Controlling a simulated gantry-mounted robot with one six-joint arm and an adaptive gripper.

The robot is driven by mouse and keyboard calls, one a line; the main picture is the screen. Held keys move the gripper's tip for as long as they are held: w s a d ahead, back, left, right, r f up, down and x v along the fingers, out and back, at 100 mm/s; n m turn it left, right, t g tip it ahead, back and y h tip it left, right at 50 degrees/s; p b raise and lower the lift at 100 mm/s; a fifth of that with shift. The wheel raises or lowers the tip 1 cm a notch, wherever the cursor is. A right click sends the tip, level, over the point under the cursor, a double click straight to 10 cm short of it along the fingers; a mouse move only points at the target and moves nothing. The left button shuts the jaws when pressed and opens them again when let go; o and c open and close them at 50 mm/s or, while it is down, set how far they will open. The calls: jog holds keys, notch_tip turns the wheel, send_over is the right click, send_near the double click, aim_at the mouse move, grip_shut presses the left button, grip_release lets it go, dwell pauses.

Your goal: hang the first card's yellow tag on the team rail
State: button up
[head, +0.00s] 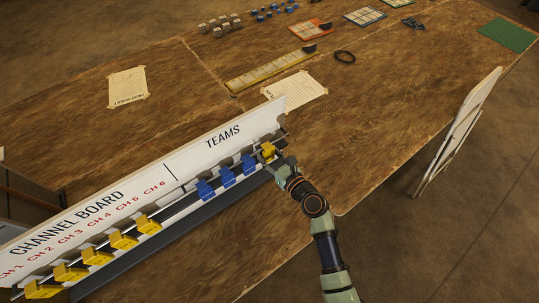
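The white board (190,165) reads "CHANNEL BOARD" on the left and "TEAMS" on the right, with a rail along its lower front. Under TEAMS, three blue tags (228,177) hang in a row. To their right, a yellow tag (268,149) sits at the rail's right end. My gripper (270,157) is right at this tag, its fingers partly hidden against it. I cannot tell whether they grip it, or whether the tag rests on the rail. Several other yellow tags (122,241) hang under the channel labels at lower left.
Taped paper sheets (127,86) and (303,89) lie behind the board. A long yellow strip board (270,69), a black ring (345,57) and small blocks (219,26) lie farther back. A folding chair (462,125) stands beside the table's right edge.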

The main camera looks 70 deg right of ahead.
jog(key=o, duration=0.4)
jog(key=v, duration=1.2)
